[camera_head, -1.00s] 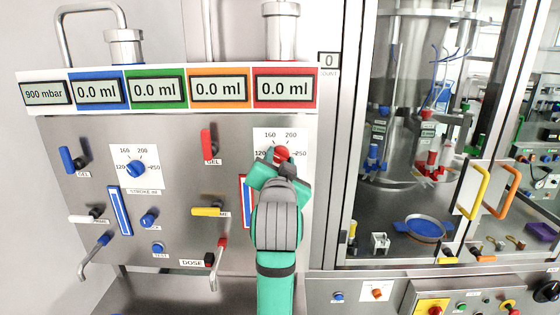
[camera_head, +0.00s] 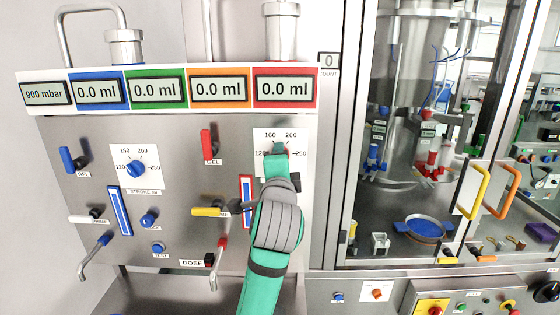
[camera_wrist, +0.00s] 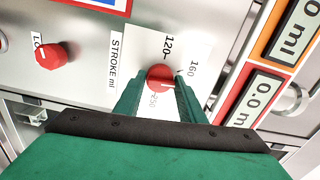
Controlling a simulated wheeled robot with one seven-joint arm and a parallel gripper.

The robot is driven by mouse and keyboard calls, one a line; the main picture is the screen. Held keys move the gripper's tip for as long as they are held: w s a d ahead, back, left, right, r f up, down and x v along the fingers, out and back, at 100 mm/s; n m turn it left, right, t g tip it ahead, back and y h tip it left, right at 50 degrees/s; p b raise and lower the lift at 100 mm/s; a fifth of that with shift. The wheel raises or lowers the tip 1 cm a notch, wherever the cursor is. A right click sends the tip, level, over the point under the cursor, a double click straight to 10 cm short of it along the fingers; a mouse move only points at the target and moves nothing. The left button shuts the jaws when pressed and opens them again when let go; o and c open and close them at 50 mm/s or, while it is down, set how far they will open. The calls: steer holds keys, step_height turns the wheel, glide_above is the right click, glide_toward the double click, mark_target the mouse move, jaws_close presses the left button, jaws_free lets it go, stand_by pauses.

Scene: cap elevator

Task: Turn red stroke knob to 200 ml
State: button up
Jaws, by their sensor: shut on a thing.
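The red stroke knob (camera_wrist: 160,77) sits on a white dial plate (camera_wrist: 140,65) marked STROKE ml. My gripper (camera_wrist: 160,88) is shut on it, one green finger at each side. The knob's white line points right and slightly down in the wrist view, past the 160 mark (camera_wrist: 192,68) and short of the 250 mark (camera_wrist: 152,100). The label between those two is hidden by a finger. In the head view, my gripper (camera_head: 280,152) covers most of the knob; a bit of red shows beside it.
A red-framed display (camera_head: 286,89) above the dial reads 0.0 ml. A blue stroke knob (camera_head: 136,168) is on the left dial. A yellow lever (camera_head: 208,211) and a red lever (camera_head: 208,143) stick out left of my arm. The glass-fronted cabinet is at right.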

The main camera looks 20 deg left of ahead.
steer(key=shift+f+m, duration=0.15)
steer(key=shift+m, duration=3.35)
steer(key=o, duration=1)
steer(key=shift+o, duration=0.2)
steer(key=v, duration=1)
steer(key=shift+s+d, duration=0.2)
steer(key=shift+s, duration=0.15)
